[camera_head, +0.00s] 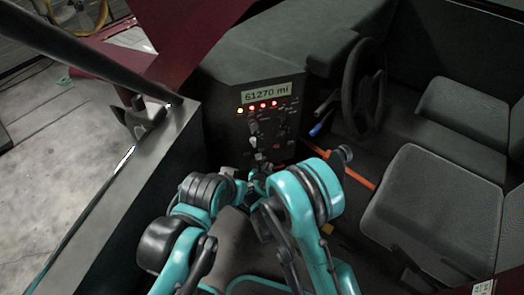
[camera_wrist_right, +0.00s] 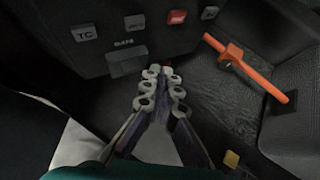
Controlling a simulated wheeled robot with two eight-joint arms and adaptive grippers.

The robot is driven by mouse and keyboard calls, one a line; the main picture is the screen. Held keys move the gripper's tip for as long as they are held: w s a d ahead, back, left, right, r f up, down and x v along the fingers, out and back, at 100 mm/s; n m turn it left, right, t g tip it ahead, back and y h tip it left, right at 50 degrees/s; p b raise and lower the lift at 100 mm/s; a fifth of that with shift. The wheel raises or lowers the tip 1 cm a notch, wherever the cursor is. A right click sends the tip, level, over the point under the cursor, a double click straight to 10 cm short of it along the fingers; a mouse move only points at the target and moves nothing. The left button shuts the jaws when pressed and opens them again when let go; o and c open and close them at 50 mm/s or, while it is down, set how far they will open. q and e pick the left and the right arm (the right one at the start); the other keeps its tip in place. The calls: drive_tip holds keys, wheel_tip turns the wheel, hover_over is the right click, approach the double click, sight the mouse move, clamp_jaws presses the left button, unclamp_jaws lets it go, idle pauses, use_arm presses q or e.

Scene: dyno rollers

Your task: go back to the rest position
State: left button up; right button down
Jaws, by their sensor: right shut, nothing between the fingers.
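My right gripper (camera_wrist_right: 164,78) is shut and empty in the right wrist view. Its fingertips are just below the lower edge of a dark control panel (camera_wrist_right: 75,60), near a grey button; I cannot tell whether they touch it. In the head view my two teal and black arms reach in from the bottom, in front of the panel (camera_head: 222,122). The right gripper is small and partly hidden there by the arm links. I cannot make out the left gripper's fingers clearly.
The panel carries a mileage display (camera_head: 272,92) and several lit lamps. A steering wheel (camera_head: 364,88) and grey seats (camera_head: 430,210) stand to the right. An orange lever (camera_wrist_right: 245,68) lies right of the gripper. A door sill (camera_head: 130,205) bounds the left side.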

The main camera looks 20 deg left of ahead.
idle(0.4)
drive_tip(key=s+d+r+m+g+h, duration=0.1)
drive_tip(key=s+d+r+m+g, duration=0.1)
drive_tip(key=d+r+m, duration=1.6)
drive_tip(key=s+d+r+m, duration=0.2)
drive_tip(key=s+d+m, duration=0.6)
drive_tip(key=s+m, duration=0.1)
drive_tip(key=s+d+r+m+g, duration=0.1)
drive_tip(key=s+d+m, duration=0.6)
drive_tip(key=s+m, duration=0.2)
drive_tip(key=shift+s+d+r+m+g, duration=0.3)
drive_tip(key=shift+s+d+r+m, duration=0.1)
drive_tip(key=shift+s, duration=0.75)
use_arm(q)
clamp_jaws()
